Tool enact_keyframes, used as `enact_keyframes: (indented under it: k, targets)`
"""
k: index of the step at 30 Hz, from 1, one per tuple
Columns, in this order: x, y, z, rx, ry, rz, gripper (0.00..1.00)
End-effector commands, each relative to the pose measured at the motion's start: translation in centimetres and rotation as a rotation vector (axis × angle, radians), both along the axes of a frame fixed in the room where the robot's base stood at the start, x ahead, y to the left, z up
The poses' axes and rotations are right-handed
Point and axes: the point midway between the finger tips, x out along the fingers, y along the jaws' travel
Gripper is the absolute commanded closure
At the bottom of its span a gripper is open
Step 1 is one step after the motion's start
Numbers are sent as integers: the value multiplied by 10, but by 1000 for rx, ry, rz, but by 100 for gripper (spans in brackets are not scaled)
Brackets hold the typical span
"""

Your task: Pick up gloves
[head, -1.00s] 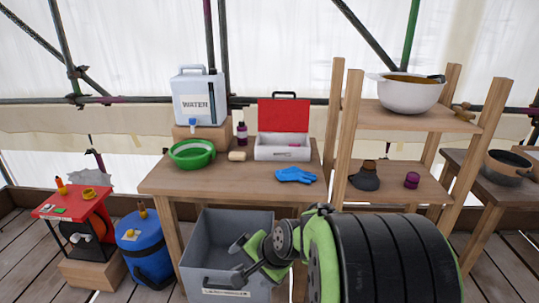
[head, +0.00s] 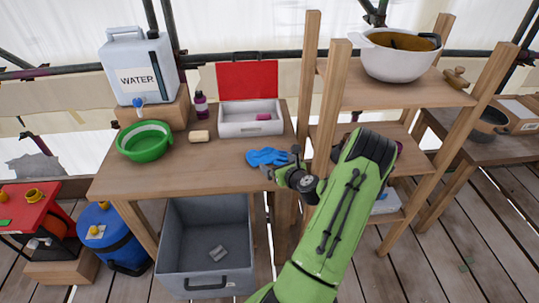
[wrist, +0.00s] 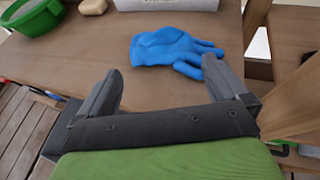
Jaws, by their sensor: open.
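The blue gloves (head: 266,157) lie flat on the wooden table near its right front corner. They also show in the wrist view (wrist: 172,48), just beyond my fingertips, with the fingers pointing right. My gripper (head: 282,165) is at the table's front edge, close to the gloves. In the wrist view my gripper (wrist: 160,82) is open and empty, its two dark fingers spread apart. The right fingertip overlaps the lower edge of the gloves in that view; I cannot tell whether it touches them.
The table (head: 190,170) also holds a green bowl (head: 145,142), a tan block (head: 199,136) and a white box with a red lid (head: 250,118). A grey bin (head: 203,275) stands below. A wooden shelf (head: 335,100) rises close on the right.

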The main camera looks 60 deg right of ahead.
Motion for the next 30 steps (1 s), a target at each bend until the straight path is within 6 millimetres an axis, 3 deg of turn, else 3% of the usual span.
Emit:
enact_keyframes:
  k: [3,15,23,30]
  targets:
    - [23,-11,-11,-3,0,4,0]
    - [73,-39,-35,-3,2,4,0]
    - [78,-43,-36,-2,2,1,0]
    - [78,-43,-36,-1,3,1,34]
